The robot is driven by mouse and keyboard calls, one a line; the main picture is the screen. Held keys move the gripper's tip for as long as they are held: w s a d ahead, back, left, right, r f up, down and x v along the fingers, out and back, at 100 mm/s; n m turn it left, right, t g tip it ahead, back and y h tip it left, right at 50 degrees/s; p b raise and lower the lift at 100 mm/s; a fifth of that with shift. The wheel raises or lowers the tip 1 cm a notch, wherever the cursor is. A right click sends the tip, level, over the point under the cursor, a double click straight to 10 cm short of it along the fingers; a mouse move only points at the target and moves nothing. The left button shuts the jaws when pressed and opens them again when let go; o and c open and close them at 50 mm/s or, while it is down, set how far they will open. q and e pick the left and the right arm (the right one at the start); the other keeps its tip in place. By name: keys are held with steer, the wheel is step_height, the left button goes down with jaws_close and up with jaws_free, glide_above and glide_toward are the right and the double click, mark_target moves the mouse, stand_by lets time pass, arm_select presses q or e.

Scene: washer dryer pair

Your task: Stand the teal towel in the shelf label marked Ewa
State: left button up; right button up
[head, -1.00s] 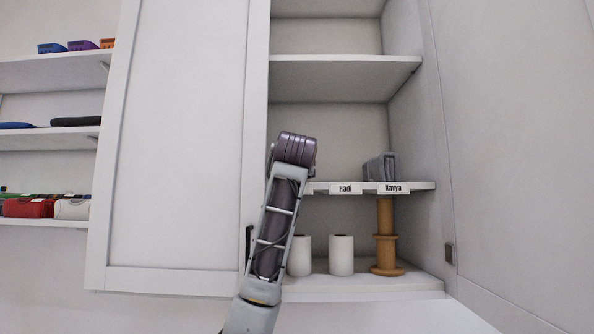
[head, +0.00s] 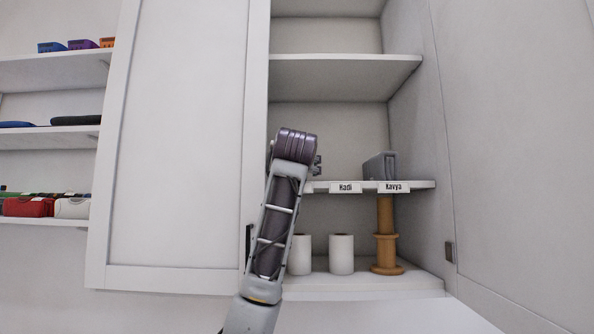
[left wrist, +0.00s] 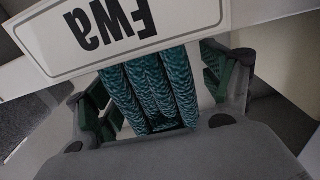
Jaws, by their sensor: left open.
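The teal towel (left wrist: 150,95), folded with several thick ribs, shows in the left wrist view. It extends from behind the white label reading Ewa (left wrist: 115,28), which appears upside down there. My left gripper (left wrist: 159,80) is open, with one finger on each side of the towel. Gaps show beside the towel, more clearly on the right. The label hides the towel's far end, so I cannot see what it rests on. In the head view my left arm hides the towel, the Ewa label and most of the gripper. My right gripper is not in view.
The labelled shelf (head: 415,185) also bears labels Hadi (head: 345,188) and Kavya (head: 393,187), with a grey folded towel (head: 380,166) above Kavya. White rolls (head: 341,254) and a wooden spool (head: 386,255) stand below. Cabinet doors (head: 185,130) flank the opening.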

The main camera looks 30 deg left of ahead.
arm_select(q)
steer(key=b+v, duration=0.4)
steer(key=v, duration=0.7)
steer(key=shift+s, duration=0.15)
stand_by(0.4)
